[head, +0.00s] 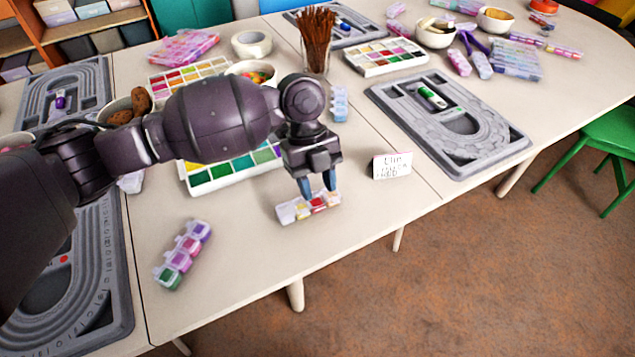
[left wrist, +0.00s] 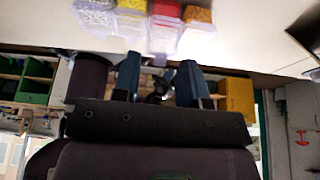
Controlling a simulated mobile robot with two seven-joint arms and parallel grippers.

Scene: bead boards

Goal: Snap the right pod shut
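The right pod (head: 308,207) is a short row of small clear compartments with white, yellow and red contents. It lies near the table's front edge. In the left wrist view the pod (left wrist: 130,22) is at the top, with clear flaps that look like open lids on the side toward the gripper. My left gripper (head: 316,184) points down just above and behind the pod. In the left wrist view its two blue fingertips (left wrist: 158,72) are apart with nothing between them. I cannot tell if they touch the pod. My right gripper is not in view.
A second pod (head: 182,255) with purple, pink and green compartments lies to the left. A small lettered card (head: 392,165) stands to the right. A paint palette (head: 232,170) is behind my arm, and a grey bead board (head: 450,125) lies at the right. The front table strip is mostly clear.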

